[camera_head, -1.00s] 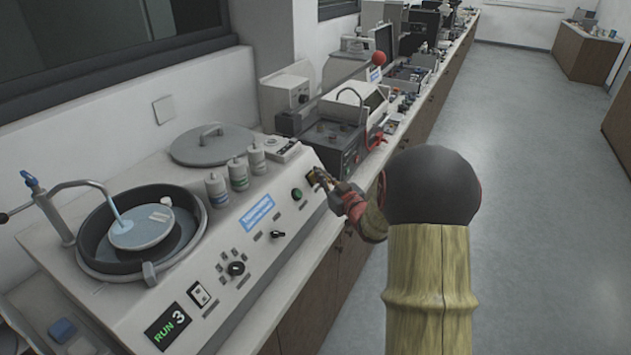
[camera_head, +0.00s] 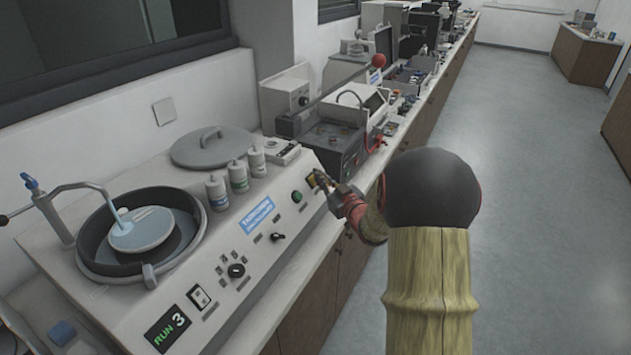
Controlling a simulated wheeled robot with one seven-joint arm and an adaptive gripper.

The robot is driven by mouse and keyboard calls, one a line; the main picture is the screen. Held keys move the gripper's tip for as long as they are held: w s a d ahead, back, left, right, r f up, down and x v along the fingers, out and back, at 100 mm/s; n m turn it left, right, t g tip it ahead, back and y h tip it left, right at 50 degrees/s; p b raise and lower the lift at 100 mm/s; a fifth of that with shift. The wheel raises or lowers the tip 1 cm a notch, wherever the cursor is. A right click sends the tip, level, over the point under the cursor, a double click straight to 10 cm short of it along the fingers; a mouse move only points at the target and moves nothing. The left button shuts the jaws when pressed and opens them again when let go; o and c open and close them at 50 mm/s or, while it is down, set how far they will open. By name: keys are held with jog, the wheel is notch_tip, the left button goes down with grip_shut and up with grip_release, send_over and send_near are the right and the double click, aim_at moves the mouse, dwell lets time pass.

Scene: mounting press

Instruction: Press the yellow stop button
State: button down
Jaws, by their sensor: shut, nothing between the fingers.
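The yellow stop button (camera_head: 311,181) is a small yellow patch on the sloped panel of the white machine (camera_head: 262,238), at the panel's upper right end. My gripper (camera_head: 317,178) is shut and empty, with its tips right at the button and partly covering it. I cannot tell whether the tips touch the button or whether it is pushed in. A green button (camera_head: 297,196) sits just left of and below it. The display (camera_head: 168,330) reads RUN 3 in green and white.
The machine's round bowl (camera_head: 95,250) holds a pale disc (camera_head: 141,229) under a tap. Several small bottles (camera_head: 238,176) and a grey lid (camera_head: 212,147) stand behind the panel. Other equipment crowds the counter beyond. The floor at right (camera_head: 535,200) is clear.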

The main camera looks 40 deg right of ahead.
jog(key=shift+w+f, duration=0.1)
dwell(0.3)
jog(key=shift+w+a+f+b, duration=0.15)
jog(key=shift+w+b, duration=0.05)
jog(key=shift+b, duration=0.2)
jog(key=shift+s, duration=0.3)
dwell(0.3)
jog(key=s+d+r+p, duration=0.2)
jog(key=s+r+p, duration=0.1)
jog(key=s+r, duration=0.1)
jog(key=shift+s, duration=0.25)
dwell(1.0)
